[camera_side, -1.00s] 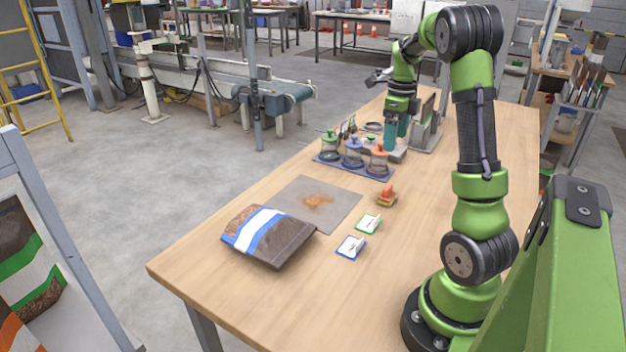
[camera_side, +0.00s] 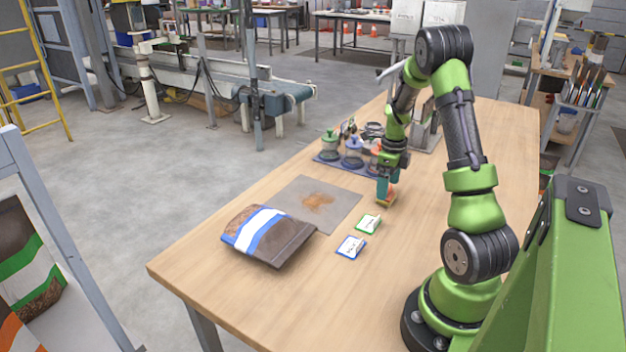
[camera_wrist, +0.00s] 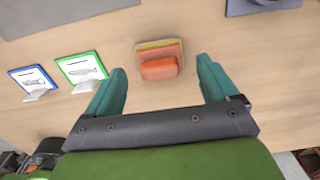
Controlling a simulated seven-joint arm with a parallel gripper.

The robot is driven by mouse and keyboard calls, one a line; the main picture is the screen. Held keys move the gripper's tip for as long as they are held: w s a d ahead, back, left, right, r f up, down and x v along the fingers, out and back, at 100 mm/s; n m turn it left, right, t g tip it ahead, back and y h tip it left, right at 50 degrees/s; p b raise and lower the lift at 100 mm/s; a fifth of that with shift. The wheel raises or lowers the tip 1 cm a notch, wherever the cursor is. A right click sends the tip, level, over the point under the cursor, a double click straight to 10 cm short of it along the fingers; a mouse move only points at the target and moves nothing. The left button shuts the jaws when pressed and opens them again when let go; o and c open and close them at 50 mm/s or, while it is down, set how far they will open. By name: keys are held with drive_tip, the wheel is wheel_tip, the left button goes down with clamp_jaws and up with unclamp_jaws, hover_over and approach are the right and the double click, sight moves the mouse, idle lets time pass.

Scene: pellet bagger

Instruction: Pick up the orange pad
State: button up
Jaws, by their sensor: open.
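The orange pad (camera_wrist: 160,67) lies on the wooden table, centred ahead of my gripper in the wrist view. It has an orange grip block on a layered base with a yellowish edge. In the side view the pad (camera_side: 387,202) is mostly hidden behind my gripper (camera_side: 386,190), with its lower edge showing. In the wrist view my gripper (camera_wrist: 160,90) is open, with one teal finger to the left of the pad and one to the right. Clear gaps show between both fingers and the pad, and nothing is held.
A blue-edged card (camera_side: 351,247) and a green-edged card (camera_side: 367,223) stand nearby on the table. A grey mat (camera_side: 335,205) with brown pellets and a brown bag (camera_side: 290,243) lie to the left. Lidded jars (camera_side: 352,155) stand on a tray behind.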

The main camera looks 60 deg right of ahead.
drive_tip(key=shift+f, duration=0.95)
drive_tip(key=shift+c, duration=0.3)
drive_tip(key=c, duration=1.1)
drive_tip(key=shift+r, duration=0.15)
wheel_tip(320, 180, up, 4)
drive_tip(key=shift+f, duration=0.15)
drive_tip(key=s+a, duration=0.3)
drive_tip(key=a, duration=0.1)
drive_tip(key=s+a, duration=0.3)
drive_tip(key=a, duration=0.1)
drive_tip(key=s+a+r, duration=0.1)
drive_tip(key=s+a, duration=0.2)
drive_tip(key=a, duration=0.1)
drive_tip(key=shift+s+a, duration=0.35)
drive_tip(key=shift+s, duration=0.05)
